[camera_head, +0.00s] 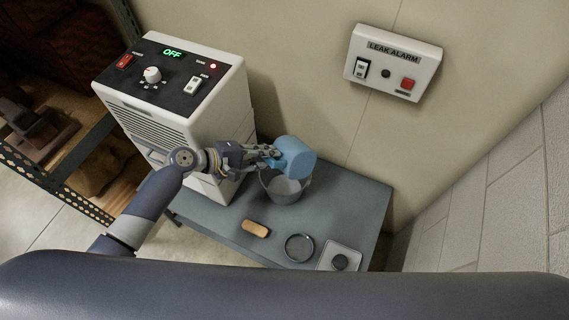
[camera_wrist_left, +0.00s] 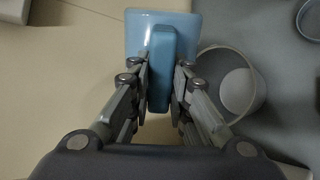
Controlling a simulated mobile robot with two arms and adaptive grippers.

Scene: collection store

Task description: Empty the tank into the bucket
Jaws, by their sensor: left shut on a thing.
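The blue tank (camera_head: 296,155) is held by my left gripper (camera_head: 268,154), tilted over the grey bucket (camera_head: 284,187). In the left wrist view, my left gripper (camera_wrist_left: 160,92) is shut on the handle of the tank (camera_wrist_left: 136,32). The bucket also shows there (camera_wrist_left: 243,82), beside and below the tank, with something pale at its bottom. I cannot tell whether liquid is flowing. The bucket stands on the grey table (camera_head: 345,205) in front of the white dehumidifier (camera_head: 215,130), whose display reads OFF. My right gripper is not in view.
On the table lie a tan block (camera_head: 255,228), a dark ring-shaped dish (camera_head: 299,247) and a white square plate with a dark round piece (camera_head: 340,261). A leak alarm panel (camera_head: 393,62) is on the wall. Metal shelving (camera_head: 75,165) stands at left. The table's right part is clear.

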